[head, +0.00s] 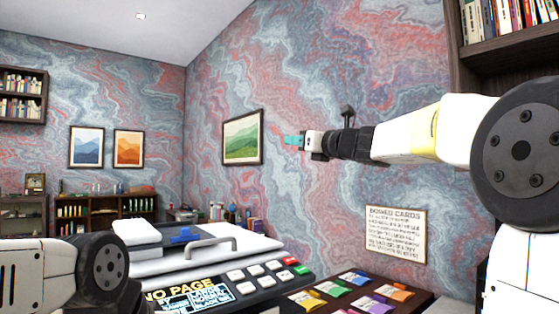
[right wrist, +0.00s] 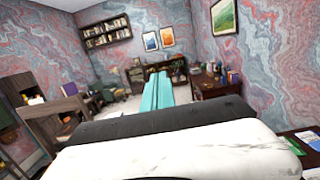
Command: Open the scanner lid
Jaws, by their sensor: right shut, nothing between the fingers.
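The scanner (head: 262,244) sits at the lower middle of the head view. Its pale lid lies flat and looks closed, with a grey bar handle (head: 207,241) on top. Its dark front panel has a display (head: 190,298) reading "NO PAGE" and several white, red and green buttons. My right gripper (head: 292,140) is raised high above and to the right of the lid, well apart from it. Its teal fingers (right wrist: 158,90) are together and empty in the right wrist view, where I cannot make out the scanner. My left arm shows at lower left; its gripper is out of view.
A dark tray with several coloured packets (head: 352,279) is right of the scanner. A white block (head: 136,231) and a blue item (head: 186,236) show at the scanner's left part. A "BOXED CARDS" sign (head: 396,234) hangs on the wall. The air above the scanner is clear.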

